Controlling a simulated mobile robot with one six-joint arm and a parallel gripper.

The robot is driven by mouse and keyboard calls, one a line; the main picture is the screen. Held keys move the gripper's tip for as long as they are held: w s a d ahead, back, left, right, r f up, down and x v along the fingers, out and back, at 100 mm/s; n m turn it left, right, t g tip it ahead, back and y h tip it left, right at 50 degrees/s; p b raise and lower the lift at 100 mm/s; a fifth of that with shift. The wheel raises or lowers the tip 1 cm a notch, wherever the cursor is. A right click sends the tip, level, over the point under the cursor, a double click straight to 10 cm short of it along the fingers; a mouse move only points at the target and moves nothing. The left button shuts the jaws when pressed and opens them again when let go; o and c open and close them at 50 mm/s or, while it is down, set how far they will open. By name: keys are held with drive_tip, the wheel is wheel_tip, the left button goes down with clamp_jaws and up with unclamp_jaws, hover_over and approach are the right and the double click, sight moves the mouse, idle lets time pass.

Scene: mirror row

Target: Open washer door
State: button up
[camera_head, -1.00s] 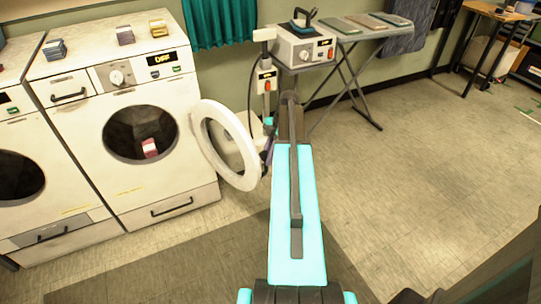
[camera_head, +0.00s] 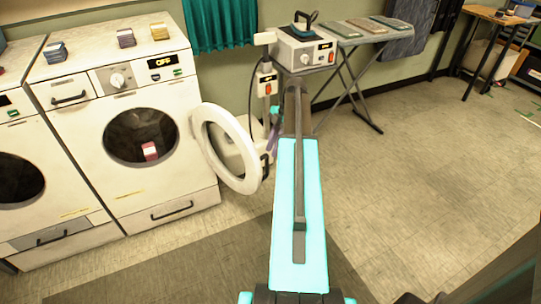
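The washer (camera_head: 85,172) stands at the left with a dark round opening (camera_head: 140,136). Its round white door (camera_head: 198,140) is swung open to the right on the opening's right side, and its ring stands well out from the front. A small pink and white item (camera_head: 149,151) shows inside the drum. The washer's display (camera_head: 161,62) reads OFF. My arm reaches forward from the bottom middle to the right of the door. My gripper (camera_head: 272,138) is mostly hidden behind the arm, near the door's right edge. I cannot tell whether it touches the door or how its fingers stand.
A second washer (camera_head: 20,205) stands at the far left. Small boxes (camera_head: 55,52) sit on the washer tops. An ironing board (camera_head: 365,36) with a steam station (camera_head: 305,48) stands behind my arm. A table (camera_head: 497,12) is at the far right. The floor at right is clear.

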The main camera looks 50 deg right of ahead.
drive_tip(key=v, duration=0.7)
drive_tip(key=shift+r, duration=0.3)
drive_tip(key=shift+d, duration=0.15)
